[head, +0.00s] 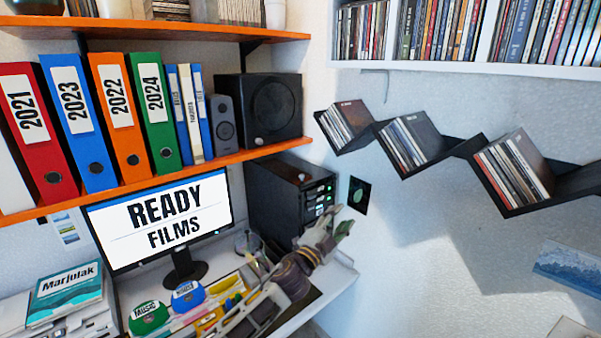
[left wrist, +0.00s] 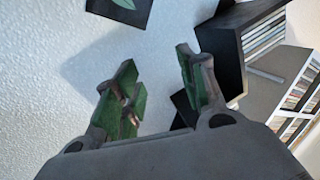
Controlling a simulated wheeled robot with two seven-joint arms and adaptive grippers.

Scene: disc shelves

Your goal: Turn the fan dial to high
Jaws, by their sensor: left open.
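A black computer tower (head: 270,190) stands beside the monitor, with small lit green marks on its front panel (head: 318,202). No dial can be told for certain there; my gripper hides part of the front's lower area. A black square plate with a green leaf-like mark (head: 359,195) is on the wall to the right of the tower; it also shows at the top of the left wrist view (left wrist: 122,8). My left gripper (head: 338,224) is in front of the tower's lower right, below the plate. Its green-padded fingers are apart and empty in the left wrist view (left wrist: 156,76). My right gripper is not in view.
A black zigzag shelf (head: 455,150) with discs runs along the right wall. An orange shelf (head: 225,160) with binders and speakers hangs above the monitor (head: 160,222). The desk holds a glass (head: 248,243) and a cluttered tray. The wall below the zigzag shelf is mostly bare.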

